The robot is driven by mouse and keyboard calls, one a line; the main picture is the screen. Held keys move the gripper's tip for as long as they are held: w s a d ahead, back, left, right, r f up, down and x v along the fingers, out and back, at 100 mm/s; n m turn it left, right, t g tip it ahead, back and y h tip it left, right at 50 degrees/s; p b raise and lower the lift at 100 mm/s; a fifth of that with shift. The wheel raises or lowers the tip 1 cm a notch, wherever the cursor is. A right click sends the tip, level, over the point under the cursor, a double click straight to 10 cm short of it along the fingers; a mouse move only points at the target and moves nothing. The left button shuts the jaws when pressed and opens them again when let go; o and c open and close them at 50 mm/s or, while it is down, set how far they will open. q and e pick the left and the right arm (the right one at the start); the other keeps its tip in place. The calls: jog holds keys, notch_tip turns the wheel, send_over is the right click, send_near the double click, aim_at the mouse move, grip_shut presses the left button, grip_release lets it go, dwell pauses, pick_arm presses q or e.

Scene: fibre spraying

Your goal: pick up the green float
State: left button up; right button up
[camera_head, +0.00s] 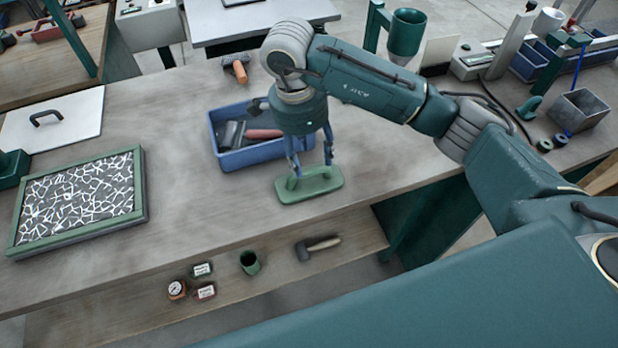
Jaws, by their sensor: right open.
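The green float (310,187) lies flat on the workbench, near its front edge, with its handle on top. My right gripper (311,172) points down over it. Its fingers are apart, one towards each end of the handle, and the tips are close to the float. I cannot tell whether they touch it. My left gripper is not in view.
A blue bin (232,158) with tools stands just left of the float. A green-framed tray (143,196) with white fibres lies further left, by a white board (70,118) with a handle. A lower shelf (130,310) holds a hammer (318,246) and a green cup (250,263).

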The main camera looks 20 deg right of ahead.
aim_at(310, 171)
jog(key=shift+d+f, duration=0.1)
jog(key=shift+f, duration=0.85)
jog(key=f+p, duration=0.1)
jog(key=f, duration=0.1)
jog(key=f+p, duration=0.2)
jog(key=shift+w+f, duration=0.2)
jog(key=shift+f, duration=0.2)
jog(key=shift+d+f, duration=0.1)
jog(key=shift+f, duration=0.25)
grip_shut()
